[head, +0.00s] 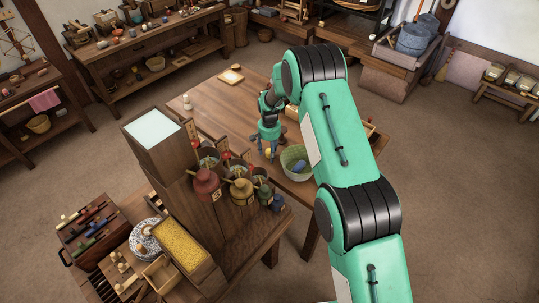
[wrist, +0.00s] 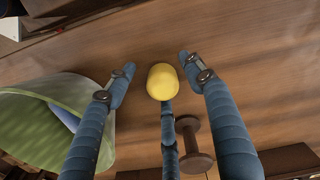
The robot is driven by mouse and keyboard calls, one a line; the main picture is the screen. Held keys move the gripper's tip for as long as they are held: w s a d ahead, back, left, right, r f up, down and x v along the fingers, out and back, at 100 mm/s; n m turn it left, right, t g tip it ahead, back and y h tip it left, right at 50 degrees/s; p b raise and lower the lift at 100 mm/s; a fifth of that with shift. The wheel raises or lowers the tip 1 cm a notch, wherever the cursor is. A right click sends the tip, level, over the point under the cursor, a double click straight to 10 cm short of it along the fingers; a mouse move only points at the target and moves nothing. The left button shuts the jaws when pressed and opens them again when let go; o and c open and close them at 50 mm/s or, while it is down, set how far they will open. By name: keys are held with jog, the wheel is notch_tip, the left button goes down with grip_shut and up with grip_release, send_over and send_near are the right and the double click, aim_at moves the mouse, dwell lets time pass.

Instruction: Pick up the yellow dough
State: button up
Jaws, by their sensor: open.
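The yellow dough (wrist: 162,82) is a small rounded lump on the wooden table in the wrist view. It sits between the spread blue fingers of my gripper (wrist: 157,66), which is open. One finger is to its left, one to its right, and a third points at its near side. The side fingers show gaps to the dough; I cannot tell if the third touches it. In the head view my gripper (head: 268,147) points down over the table, with a bit of the yellow dough (head: 268,153) showing among the fingers.
A green bowl (wrist: 30,115) with a blue thing inside stands close to the left finger. A brown spool (wrist: 192,146) lies near the right finger. In the head view, red and yellow jars and a wooden box stand left of my gripper. The table's far left is mostly clear.

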aim_at(269, 150)
dwell(0.5)
jog(key=c, duration=1.3)
jog(key=shift+o, duration=0.2)
jog(key=shift+r, duration=0.1)
notch_tip(269, 150, up, 10)
jog(key=shift+f+p, duration=0.1)
jog(key=shift+p, duration=0.7)
